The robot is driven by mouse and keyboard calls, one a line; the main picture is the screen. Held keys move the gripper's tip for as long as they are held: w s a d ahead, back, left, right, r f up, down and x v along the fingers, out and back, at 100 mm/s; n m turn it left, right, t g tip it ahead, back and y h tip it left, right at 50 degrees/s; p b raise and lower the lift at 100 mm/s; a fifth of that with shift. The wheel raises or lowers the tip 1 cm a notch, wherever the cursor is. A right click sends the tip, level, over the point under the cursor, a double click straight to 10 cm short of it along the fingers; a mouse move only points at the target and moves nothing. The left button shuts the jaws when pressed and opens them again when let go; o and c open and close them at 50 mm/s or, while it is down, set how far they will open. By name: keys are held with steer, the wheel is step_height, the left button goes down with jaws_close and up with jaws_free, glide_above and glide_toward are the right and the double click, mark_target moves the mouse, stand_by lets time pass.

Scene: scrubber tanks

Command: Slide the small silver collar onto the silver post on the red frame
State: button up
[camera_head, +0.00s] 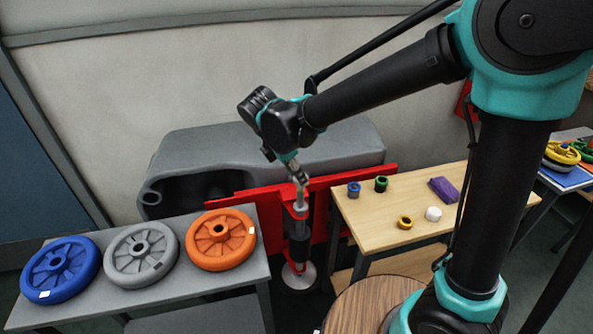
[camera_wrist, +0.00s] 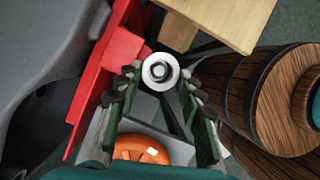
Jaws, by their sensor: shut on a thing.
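The small silver collar (camera_wrist: 149,80) is a round ring between my fingertips in the wrist view. My gripper (camera_wrist: 160,77) is shut on it, with one finger on each side. A grey round end shows inside the collar's hole, lined up with it. I cannot tell whether the post is inside the collar or just below it. In the head view my gripper (camera_head: 299,188) points down over the red frame (camera_head: 318,192), above the black cylinder (camera_head: 299,248) on its front. The collar and post are too small there to separate clearly.
Blue (camera_head: 60,285), grey (camera_head: 120,268) and orange (camera_head: 205,257) wheels lie on the grey table at left. A wooden table (camera_head: 385,235) at right holds small rings, a white piece and a purple block. A grey tank (camera_head: 260,150) stands behind the frame.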

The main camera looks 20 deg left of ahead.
steer(key=shift+f, duration=0.55)
stand_by(1.1)
steer(key=shift+f, duration=0.45)
steer(key=shift+f, duration=0.15)
steer(key=shift+f, duration=0.75)
steer(key=o, duration=1.3)
steer(key=shift+r, duration=0.6)
steer(key=shift+r, duration=0.35)
